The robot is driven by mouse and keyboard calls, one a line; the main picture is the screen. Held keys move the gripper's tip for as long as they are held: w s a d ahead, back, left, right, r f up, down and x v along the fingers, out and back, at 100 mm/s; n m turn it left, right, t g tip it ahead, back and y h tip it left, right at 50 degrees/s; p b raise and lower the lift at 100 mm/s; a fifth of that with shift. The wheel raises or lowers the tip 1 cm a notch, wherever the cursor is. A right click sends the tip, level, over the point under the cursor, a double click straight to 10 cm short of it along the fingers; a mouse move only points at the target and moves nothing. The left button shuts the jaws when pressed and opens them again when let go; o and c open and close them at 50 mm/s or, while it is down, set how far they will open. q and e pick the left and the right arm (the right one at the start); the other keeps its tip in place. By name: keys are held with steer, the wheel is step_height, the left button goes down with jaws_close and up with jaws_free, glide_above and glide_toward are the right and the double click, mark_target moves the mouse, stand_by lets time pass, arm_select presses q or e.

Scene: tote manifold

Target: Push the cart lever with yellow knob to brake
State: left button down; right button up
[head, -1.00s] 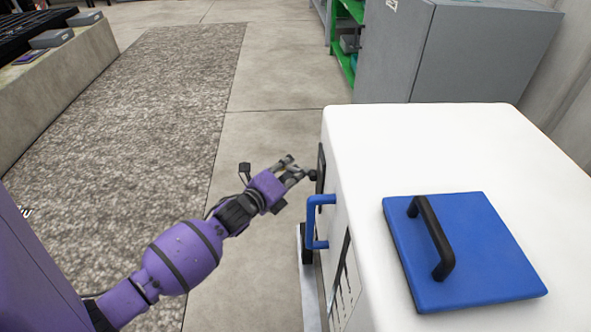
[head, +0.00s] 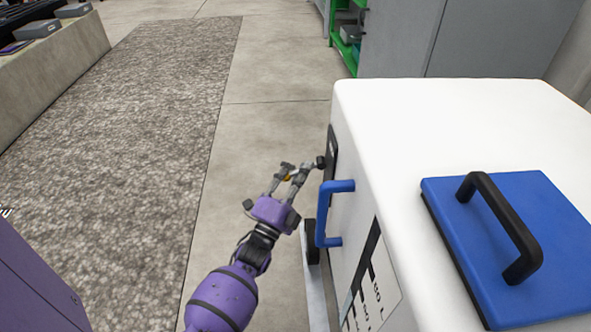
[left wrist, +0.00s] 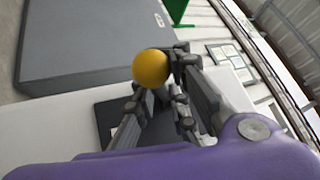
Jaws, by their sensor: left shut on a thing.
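The cart is a large white box (head: 450,110) with a blue side handle (head: 319,215). The yellow knob (left wrist: 151,67) shows as a round ball at the fingertips in the left wrist view. Only a small yellow patch of it (head: 288,178) shows between the fingers in the head view. A black plate (head: 331,150) is on the cart's side face beside the gripper, and the lever's shaft is mostly hidden by the fingers. My left gripper (head: 302,168) is shut on the yellow knob, just above and left of the blue handle. My right gripper is not in view.
A blue lid with a black handle (head: 510,225) lies on the cart top. A dark wheel (head: 312,245) is low on the cart's near side. Clear concrete floor (head: 255,130) and a rough grey mat (head: 130,120) lie to the left. Grey cabinets (head: 430,45) stand behind.

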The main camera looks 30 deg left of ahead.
arm_select(q)
steer(key=shift+w+d+f+n+t+y+b, duration=0.1)
steer(key=shift+f+n+t+y+b, duration=0.15)
steer(key=shift+n, duration=0.3)
steer(key=shift+w+d+f+n+t+y+b, duration=0.1)
steer(key=shift+n+y, duration=0.25)
steer(key=shift+n, duration=0.2)
steer(key=shift+f+n+y, duration=0.1)
steer(key=shift+n+y, duration=0.2)
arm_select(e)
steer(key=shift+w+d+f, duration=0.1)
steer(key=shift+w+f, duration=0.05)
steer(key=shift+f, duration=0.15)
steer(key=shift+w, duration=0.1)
arm_select(q)
steer(key=c, duration=1.8)
jaws_free()
steer(key=shift+f, duration=0.1)
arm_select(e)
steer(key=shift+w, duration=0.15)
